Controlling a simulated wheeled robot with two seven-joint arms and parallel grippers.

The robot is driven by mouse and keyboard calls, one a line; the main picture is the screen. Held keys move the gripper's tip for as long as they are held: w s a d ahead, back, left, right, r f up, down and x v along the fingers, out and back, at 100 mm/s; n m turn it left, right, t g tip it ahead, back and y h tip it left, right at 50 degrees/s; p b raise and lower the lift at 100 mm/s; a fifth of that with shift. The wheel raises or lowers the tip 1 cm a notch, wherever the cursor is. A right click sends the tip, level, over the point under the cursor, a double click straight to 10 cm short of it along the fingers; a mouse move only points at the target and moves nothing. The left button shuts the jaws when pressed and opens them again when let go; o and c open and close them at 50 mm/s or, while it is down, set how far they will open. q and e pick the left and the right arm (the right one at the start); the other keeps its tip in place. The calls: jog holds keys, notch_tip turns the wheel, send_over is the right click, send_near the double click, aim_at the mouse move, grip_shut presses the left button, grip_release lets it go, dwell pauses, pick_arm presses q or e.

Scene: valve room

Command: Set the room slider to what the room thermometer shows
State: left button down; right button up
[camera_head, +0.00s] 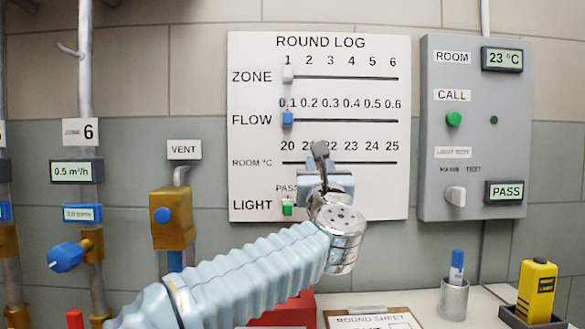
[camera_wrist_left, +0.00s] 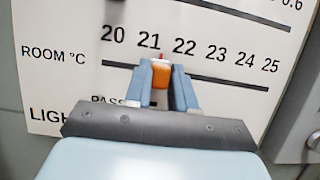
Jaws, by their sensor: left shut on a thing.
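The room thermometer (camera_head: 502,59) on the grey panel reads 23 °C. The ROOM °C scale runs from 20 to 25 on the white round log board (camera_head: 240,95). My left gripper (camera_head: 320,165) is at that row and hides its slider in the head view. In the left wrist view, the orange room slider (camera_wrist_left: 161,78) sits between the two fingers of my left gripper (camera_wrist_left: 160,92), which is shut on it. Its red tip stands between 21 and 22 on the track (camera_wrist_left: 225,83). My right gripper is not in view.
The zone slider (camera_head: 288,74), blue flow slider (camera_head: 287,119) and green light slider (camera_head: 287,208) are at the left of their rows. A pen cup (camera_head: 454,298) and a yellow device (camera_head: 537,290) stand below at the right. Pipes and valves fill the left.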

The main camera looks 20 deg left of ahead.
aim_at(351, 156)
pick_arm(q)
jog(key=d, duration=0.2)
jog(key=w+d, duration=0.1)
jog(key=d, duration=0.1)
jog(key=w+d+p, duration=0.1)
jog(key=d, duration=0.2)
jog(key=shift+r, duration=0.1)
jog(key=c, duration=1)
grip_release()
jog(key=shift+s+d+f, duration=0.1)
jog(key=shift+s+f, duration=0.1)
jog(key=b+v, duration=0.5)
jog(key=v, duration=0.8)
jog(key=shift+s, duration=0.15)
